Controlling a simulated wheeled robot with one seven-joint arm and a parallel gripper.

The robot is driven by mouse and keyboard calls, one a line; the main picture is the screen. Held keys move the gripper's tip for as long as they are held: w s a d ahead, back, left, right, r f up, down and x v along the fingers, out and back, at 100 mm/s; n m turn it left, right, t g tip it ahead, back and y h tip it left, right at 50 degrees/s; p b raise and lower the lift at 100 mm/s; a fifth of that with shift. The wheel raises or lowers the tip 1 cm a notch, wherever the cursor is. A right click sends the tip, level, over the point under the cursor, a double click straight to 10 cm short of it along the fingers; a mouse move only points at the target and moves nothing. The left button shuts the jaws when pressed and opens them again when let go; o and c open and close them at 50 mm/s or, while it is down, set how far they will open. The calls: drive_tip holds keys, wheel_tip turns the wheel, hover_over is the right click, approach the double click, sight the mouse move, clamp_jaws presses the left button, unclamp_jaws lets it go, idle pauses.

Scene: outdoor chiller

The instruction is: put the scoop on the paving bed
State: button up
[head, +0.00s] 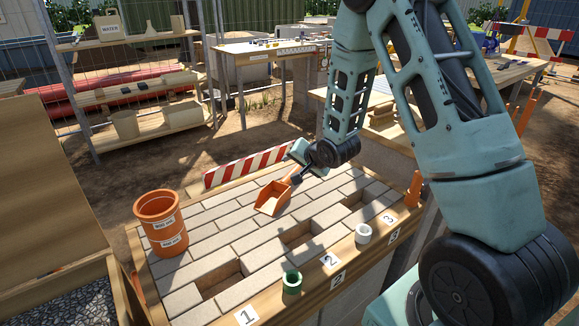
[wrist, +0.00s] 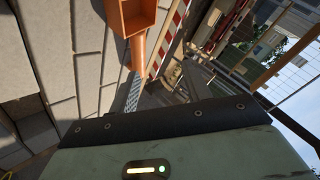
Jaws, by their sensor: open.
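The orange scoop (head: 272,198) is over the pavers of the paving bed (head: 205,237), its open pan toward the left front and its handle toward my gripper (head: 297,179). In the wrist view the scoop (wrist: 137,16) is at the top, with its handle running down to a grey patterned finger (wrist: 133,92). My gripper is open with the handle end at its fingers. I cannot tell whether the scoop rests flat on the pavers or whether a finger touches it.
An orange bucket (head: 160,225) stands at the bed's left. The bed has several open slots. A red-white striped barrier (head: 248,166) runs along its back.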

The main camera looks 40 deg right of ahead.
drive_tip(key=v, duration=0.6)
drive_tip(key=s+a+r+n+g+y, duration=0.1)
drive_tip(key=s+a+n+g, duration=0.15)
drive_tip(key=a, duration=0.45)
drive_tip(key=s+a+r+n+g, duration=0.1)
drive_tip(key=s+a+n, duration=0.2)
drive_tip(key=a, duration=0.3)
drive_tip(key=s+a+r+n+g+y, duration=0.1)
drive_tip(key=s+a+r+n, duration=0.15)
drive_tip(key=a, duration=0.45)
drive_tip(key=s+a+r+n+g, duration=0.1)
drive_tip(key=s+a+n+g, duration=0.2)
drive_tip(key=s, duration=0.7)
drive_tip(key=s+a+r+n+g+h, duration=0.1)
drive_tip(key=s+a+n+g, duration=0.2)
drive_tip(key=s+a+n, duration=0.3)
drive_tip(key=s+n, duration=0.1)
drive_tip(key=s, duration=0.4)
drive_tip(key=shift+s+r+n, duration=0.3)
drive_tip(key=shift+r, duration=0.05)
